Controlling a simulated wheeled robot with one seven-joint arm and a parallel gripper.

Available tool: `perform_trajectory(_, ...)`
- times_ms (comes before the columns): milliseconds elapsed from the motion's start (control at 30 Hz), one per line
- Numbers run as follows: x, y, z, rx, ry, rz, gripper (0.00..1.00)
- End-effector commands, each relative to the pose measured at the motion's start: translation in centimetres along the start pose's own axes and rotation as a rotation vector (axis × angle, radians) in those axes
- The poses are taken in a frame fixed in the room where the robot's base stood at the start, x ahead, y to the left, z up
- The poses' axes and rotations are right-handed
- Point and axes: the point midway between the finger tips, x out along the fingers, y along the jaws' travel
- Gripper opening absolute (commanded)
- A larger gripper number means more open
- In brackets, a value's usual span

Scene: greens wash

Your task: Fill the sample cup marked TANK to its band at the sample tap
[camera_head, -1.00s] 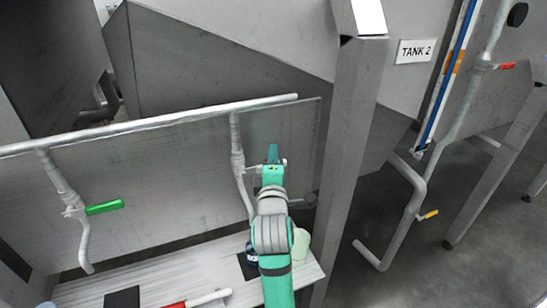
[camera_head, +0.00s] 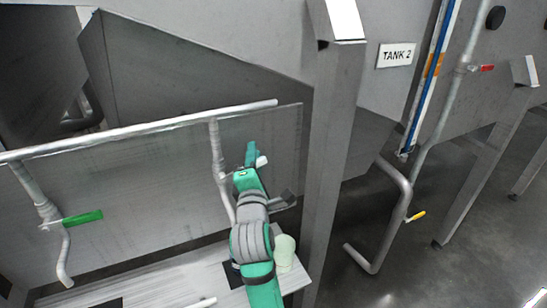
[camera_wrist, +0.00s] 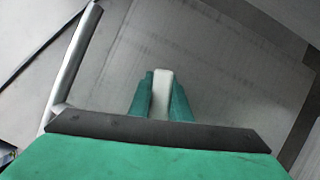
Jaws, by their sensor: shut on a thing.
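My gripper (camera_head: 254,158) is beside the middle downpipe (camera_head: 217,165) on the splash panel. In the wrist view its two green fingers (camera_wrist: 161,92) are shut on a pale, round-ended piece (camera_wrist: 162,82), which looks like a tap's white handle. The piece also shows as a white bit at the fingertips in the head view (camera_head: 262,161). A pale green cup (camera_head: 285,250) stands on the bench just right of my forearm. Its marking, band and contents cannot be made out. My arm hides part of the bench below the pipe.
A second downpipe with a green lever (camera_head: 83,217) is at the left. The bench (camera_head: 150,283) has a dark mat (camera_head: 232,275) partly behind my arm. A grey post (camera_head: 332,150) stands close on the right. Beyond it are a TANK 2 sign (camera_head: 397,55) and a yellow-handled pipe (camera_head: 415,216).

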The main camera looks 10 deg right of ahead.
Motion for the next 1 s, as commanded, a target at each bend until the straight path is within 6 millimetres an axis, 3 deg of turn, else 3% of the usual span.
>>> perform_trajectory(133, 0.0, 0.5, -0.9, -0.013, 0.013, 0.011, 0.0)
perform_trajectory(400, 0.0, 0.5, -1.0, -0.014, 0.013, 0.011, 0.0)
perform_trajectory(433, 0.0, 0.5, -1.0, -0.013, 0.014, 0.011, 0.19)
perform_trajectory(500, 0.0, 0.5, -1.0, -0.013, 0.015, 0.011, 0.36)
perform_trajectory(833, -0.2, 0.4, -0.9, -0.013, 0.013, 0.01, 0.36)
perform_trajectory(1000, -1.8, 0.4, -0.9, -0.013, 0.013, 0.011, 0.36)
